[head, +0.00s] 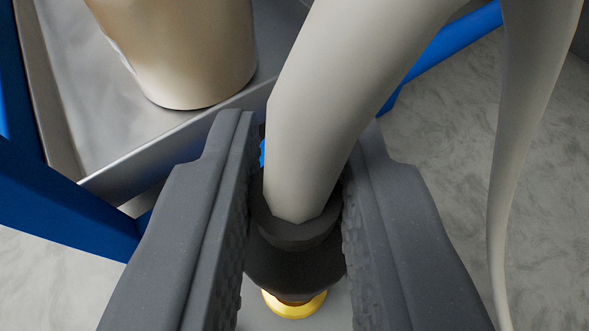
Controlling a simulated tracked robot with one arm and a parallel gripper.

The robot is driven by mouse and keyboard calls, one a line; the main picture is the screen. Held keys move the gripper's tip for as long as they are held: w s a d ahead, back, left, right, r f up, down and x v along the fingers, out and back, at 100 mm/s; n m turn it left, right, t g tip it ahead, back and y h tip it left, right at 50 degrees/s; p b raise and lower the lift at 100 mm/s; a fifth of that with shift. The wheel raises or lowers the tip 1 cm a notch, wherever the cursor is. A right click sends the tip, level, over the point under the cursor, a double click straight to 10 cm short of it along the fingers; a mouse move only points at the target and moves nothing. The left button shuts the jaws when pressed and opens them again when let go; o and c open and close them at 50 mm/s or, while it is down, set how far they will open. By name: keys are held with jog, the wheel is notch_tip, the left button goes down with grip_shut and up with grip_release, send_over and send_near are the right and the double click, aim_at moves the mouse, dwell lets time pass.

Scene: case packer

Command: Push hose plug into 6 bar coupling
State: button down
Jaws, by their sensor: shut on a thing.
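The hose plug (296,262) has a black body, with a thick beige hose (340,95) rising from its top. My gripper (296,250) is shut on the black body, one dark grey ribbed jaw on each side. A gold-coloured brass ring (295,303) shows just under the black body, at the bottom edge of the view. I cannot tell whether this brass is the plug's own tip or part of a coupling. No pressure marking is readable here.
A metal tray with a raised rim (190,138) holds a beige cylinder (185,50) at the upper left. Blue frame bars (60,205) run at the left and behind the hose (455,45). Another beige hose length (515,130) hangs at the right. Grey floor shows on both sides.

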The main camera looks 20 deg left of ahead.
aim_at(295, 297)
jog(key=shift+f+b, duration=1.6)
jog(key=shift+f, duration=0.65)
jog(key=shift+f+b, duration=0.6)
jog(key=shift+f, duration=2.15)
jog(key=c, duration=1.2)
grip_release()
jog(key=shift+s+d+r+p, duration=0.2)
jog(key=shift+s+r+p, duration=0.1)
jog(key=shift+s, duration=0.15)
jog(key=p+v, duration=0.5)
jog(key=v, duration=0.7)
jog(key=shift+s, duration=0.35)
